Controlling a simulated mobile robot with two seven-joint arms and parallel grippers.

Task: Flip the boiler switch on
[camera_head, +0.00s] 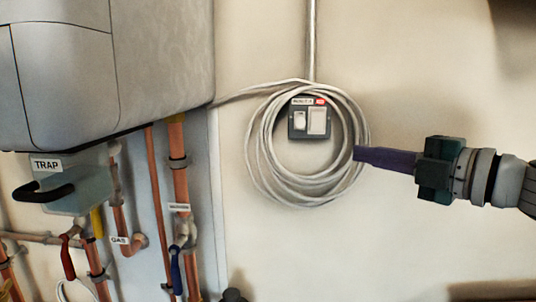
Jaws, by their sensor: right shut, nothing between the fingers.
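The boiler switch (310,119) is a small grey wall plate with two pale rockers and a label strip with a red mark at its top. It sits on the cream wall inside a coil of white cable (284,187). I cannot tell which way its rockers are tipped. My right gripper (358,154) comes in from the right, shut and empty. Its purple fingertips point left and end at the right side of the coil, right of the switch and a little lower. I cannot tell whether they touch the cable. My left gripper is not in view.
A grey boiler casing (70,70) fills the upper left. Below it are copper pipes (180,190), a box labelled TRAP (80,192), a red-handled valve (68,258) and a blue-handled one (176,272). A conduit (311,40) runs up from the coil. The wall at lower right is mostly bare.

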